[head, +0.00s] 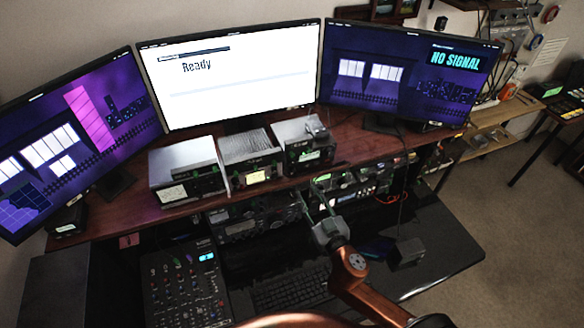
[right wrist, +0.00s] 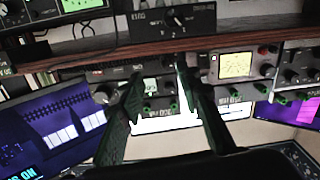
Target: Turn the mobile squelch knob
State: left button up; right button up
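The mobile squelch knob is too small to single out by name. A compact radio with a small green-lit display (head: 323,178) sits under the desk shelf in the head view. In the right wrist view, which looks upside down, a small lit display (right wrist: 150,86) and several green knobs show around my fingers. My right gripper (head: 310,193) has its two thin fingers spread and pointing at this row of radios. In the right wrist view the gripper (right wrist: 160,76) is open with nothing visible held between its fingers. Contact with a knob cannot be told. My left gripper is not in view.
Three radio units stand on the wooden desk, one of them (head: 186,172) at the left. Three monitors stand behind, the middle one (head: 230,75) reading "Ready". A mixer (head: 185,285), a keyboard (head: 290,288) and a small dark box (head: 407,251) lie on the lower surface.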

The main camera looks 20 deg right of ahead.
aim_at(294, 173)
jog(key=shift+y, duration=0.3)
jog(key=w, duration=0.4)
jog(key=w+r+p, duration=0.1)
jog(key=w, duration=0.1)
jog(key=shift+w+a, duration=0.2)
jog(key=shift+a, duration=0.2)
jog(key=shift+w, duration=0.35)
jog(key=shift+w+f, duration=0.1)
jog(key=shift+w, duration=0.2)
jog(key=c, duration=0.5)
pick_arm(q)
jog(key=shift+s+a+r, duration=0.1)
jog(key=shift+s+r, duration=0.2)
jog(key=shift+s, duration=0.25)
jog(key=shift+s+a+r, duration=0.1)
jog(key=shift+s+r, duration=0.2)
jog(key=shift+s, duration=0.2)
pick_arm(e)
grip_shut()
